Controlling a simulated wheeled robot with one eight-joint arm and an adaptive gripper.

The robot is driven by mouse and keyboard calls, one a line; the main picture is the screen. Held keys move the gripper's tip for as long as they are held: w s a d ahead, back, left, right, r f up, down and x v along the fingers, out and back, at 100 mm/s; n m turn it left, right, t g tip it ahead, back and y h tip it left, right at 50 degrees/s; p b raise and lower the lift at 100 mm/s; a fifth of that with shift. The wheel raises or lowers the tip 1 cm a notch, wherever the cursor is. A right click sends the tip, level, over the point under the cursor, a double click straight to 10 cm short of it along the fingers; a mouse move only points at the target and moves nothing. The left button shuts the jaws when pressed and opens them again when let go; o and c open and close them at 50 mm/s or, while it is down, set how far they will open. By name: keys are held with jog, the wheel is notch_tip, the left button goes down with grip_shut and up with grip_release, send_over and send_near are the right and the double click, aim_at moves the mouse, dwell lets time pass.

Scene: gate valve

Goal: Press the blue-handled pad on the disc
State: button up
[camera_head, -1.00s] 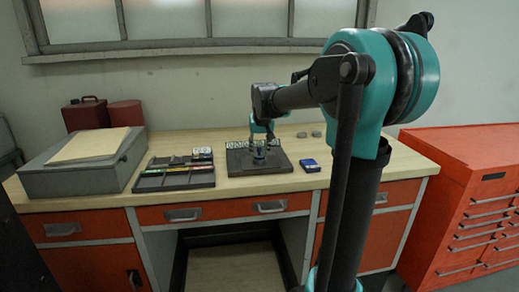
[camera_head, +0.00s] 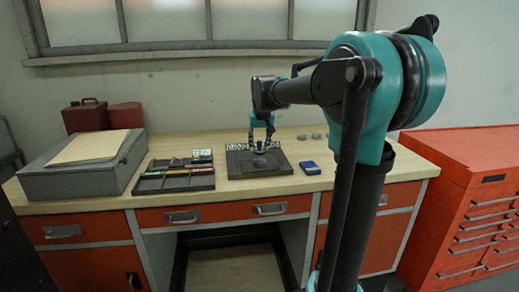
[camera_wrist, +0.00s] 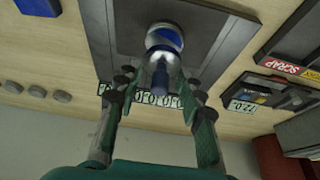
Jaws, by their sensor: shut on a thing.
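The blue-handled pad (camera_wrist: 160,80) is between the fingers of my gripper (camera_wrist: 158,76) in the wrist view. My gripper, also in the head view (camera_head: 262,139), is shut on its blue handle and points down over the dark plate (camera_head: 236,167). A round silver-rimmed disc with a blue face (camera_wrist: 165,38) shows just past the handle in the wrist view. In the head view the disc (camera_head: 259,161) is small and dark on the plate. I cannot tell whether the pad touches the disc.
A row of white number tiles (camera_head: 237,146) lines the plate's back edge. A compartment tray (camera_head: 176,183) is at the left, with a grey case (camera_head: 75,176) beyond. A blue box (camera_head: 309,167) is at the right. Several small grey discs (camera_head: 317,136) lie at the back right.

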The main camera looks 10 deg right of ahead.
jog(key=shift+r, duration=1.95)
